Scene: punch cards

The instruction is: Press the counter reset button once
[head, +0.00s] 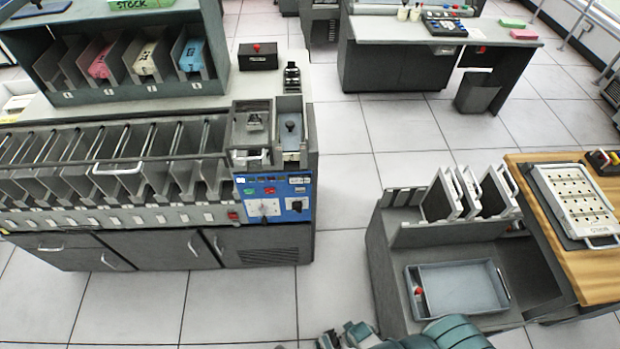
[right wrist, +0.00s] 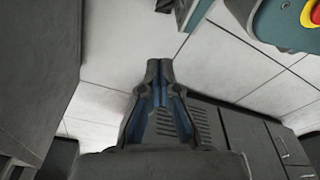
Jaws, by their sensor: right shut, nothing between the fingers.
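The blue control panel (head: 272,197) is on the right end of the long grey card machine (head: 120,215) in the head view. It carries small displays, a green button (head: 249,191), a red button (head: 269,190), a white dial (head: 264,208) and a dark knob (head: 297,206). The labels are too small to read, so I cannot tell which control is the counter reset button. My right gripper (right wrist: 160,68) is shut and empty in the right wrist view, with its fingertips touching nothing visible. My left gripper is not in view.
A grey stand with a blue-grey tray (head: 455,290) is at the lower right, beside a wooden table (head: 555,215). Tiled floor (head: 335,205) lies open between the machine and the stand. A vented dark cabinet (right wrist: 205,125) shows behind my right gripper.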

